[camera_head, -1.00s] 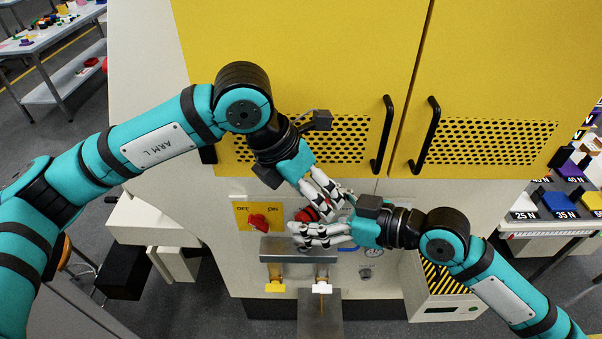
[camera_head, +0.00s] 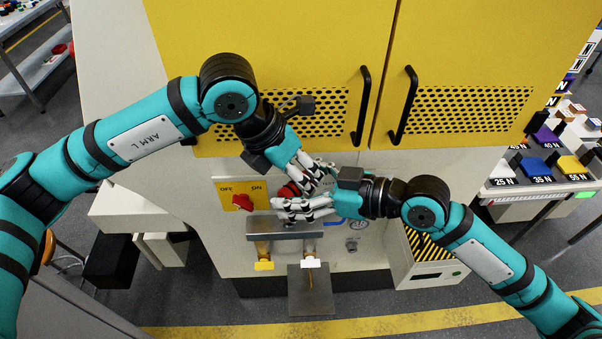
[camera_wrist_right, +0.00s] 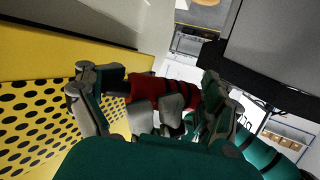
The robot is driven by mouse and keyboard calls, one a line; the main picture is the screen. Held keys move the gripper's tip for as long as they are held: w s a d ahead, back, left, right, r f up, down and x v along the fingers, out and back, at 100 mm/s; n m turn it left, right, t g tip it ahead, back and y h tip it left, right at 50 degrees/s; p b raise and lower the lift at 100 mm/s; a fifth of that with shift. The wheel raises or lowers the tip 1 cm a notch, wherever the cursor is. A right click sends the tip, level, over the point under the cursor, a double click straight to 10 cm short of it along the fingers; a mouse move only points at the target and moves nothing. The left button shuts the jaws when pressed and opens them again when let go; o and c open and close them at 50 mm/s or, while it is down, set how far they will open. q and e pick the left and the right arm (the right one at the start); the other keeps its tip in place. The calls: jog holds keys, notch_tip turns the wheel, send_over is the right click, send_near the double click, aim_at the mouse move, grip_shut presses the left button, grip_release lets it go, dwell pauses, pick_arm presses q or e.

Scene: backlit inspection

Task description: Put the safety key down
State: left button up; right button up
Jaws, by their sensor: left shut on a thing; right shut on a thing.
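A red thing, which I take for the safety key (camera_head: 289,190), shows partly between the fingers of my two grippers, in front of the pale machine panel. In the right wrist view it is a red elongated body (camera_wrist_right: 148,88) across the grey fingers. My left gripper (camera_head: 312,192) comes down on it from above, fingers closed. My right gripper (camera_head: 290,207) reaches it from the right, fingers closed and pointing left. The fingers overlap and hide most of the key, so exact contact is hard to see.
Left of the grippers is an OFF/ON plate with a red knob (camera_head: 243,202). Below is a metal ledge (camera_head: 284,231) with a yellow tag (camera_head: 264,265) and a white tag (camera_head: 311,262). A grey plate (camera_head: 310,300) lies lower. Black door handles (camera_head: 405,105) stand above.

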jog(key=o, duration=1.1)
jog(key=shift+c, duration=0.2)
jog(key=shift+d, duration=0.1)
